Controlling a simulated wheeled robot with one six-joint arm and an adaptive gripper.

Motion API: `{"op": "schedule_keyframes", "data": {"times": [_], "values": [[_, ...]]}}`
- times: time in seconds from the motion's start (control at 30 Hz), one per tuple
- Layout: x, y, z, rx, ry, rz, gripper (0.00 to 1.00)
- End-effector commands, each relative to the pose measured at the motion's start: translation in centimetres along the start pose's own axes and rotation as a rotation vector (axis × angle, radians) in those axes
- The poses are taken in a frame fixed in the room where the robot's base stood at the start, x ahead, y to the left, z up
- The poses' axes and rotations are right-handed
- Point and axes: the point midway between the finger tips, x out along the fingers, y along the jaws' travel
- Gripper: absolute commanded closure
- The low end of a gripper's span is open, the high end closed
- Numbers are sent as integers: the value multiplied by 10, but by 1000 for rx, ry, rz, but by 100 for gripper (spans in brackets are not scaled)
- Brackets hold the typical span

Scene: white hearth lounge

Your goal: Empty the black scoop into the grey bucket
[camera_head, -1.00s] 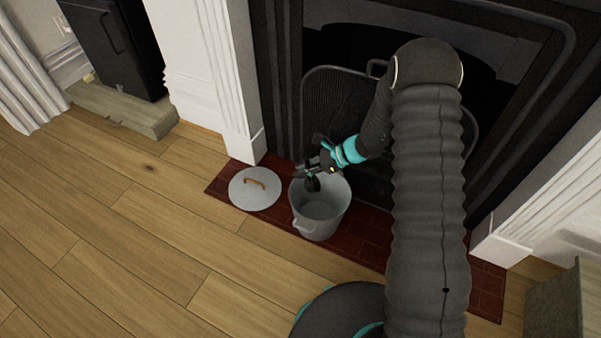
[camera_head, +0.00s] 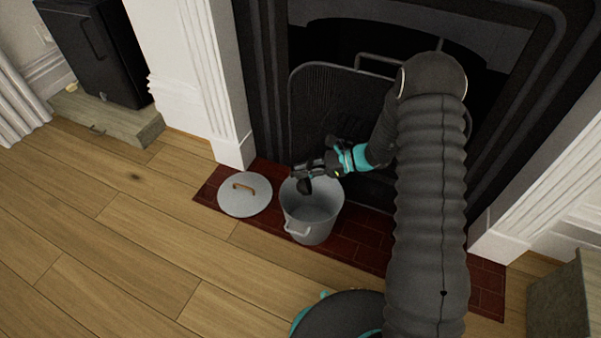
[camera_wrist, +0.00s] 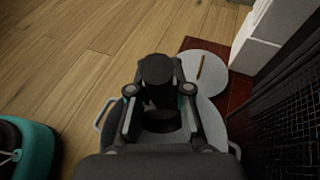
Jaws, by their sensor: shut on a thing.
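The grey bucket (camera_head: 312,219) stands open on the dark red hearth tiles. In the wrist view its grey rim and side handles (camera_wrist: 103,114) show behind my gripper. My gripper (camera_head: 308,170) is over the bucket's back left rim and is shut on the black scoop (camera_head: 304,186). The scoop hangs tilted downward at the bucket's mouth. In the wrist view the dark scoop (camera_wrist: 157,70) shows between and beyond the fingers. What is in the scoop cannot be seen. The visible inside of the bucket looks plain grey.
A round grey lid (camera_head: 245,197) with a wooden handle lies on the tiles left of the bucket. A black mesh fire screen (camera_head: 325,105) stands close behind. A white pillar (camera_head: 205,80) rises at the back left.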

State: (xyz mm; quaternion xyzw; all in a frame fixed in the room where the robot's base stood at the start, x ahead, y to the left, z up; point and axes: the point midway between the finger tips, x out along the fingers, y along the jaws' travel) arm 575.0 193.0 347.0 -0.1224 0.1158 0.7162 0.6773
Motion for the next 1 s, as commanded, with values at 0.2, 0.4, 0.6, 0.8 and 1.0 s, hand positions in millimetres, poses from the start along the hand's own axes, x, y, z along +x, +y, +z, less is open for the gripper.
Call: {"op": "schedule_keyframes", "data": {"times": [0.2,0.4,0.6,0.8,1.0], "values": [[-6,0,-4,0,-66,-1,100],[-12,0,-7,2,-129,-1,100],[-19,0,-9,0,-193,-1,100],[-25,0,-11,0,-261,-1,100],[-26,0,-8,-1,-270,0,100]]}}
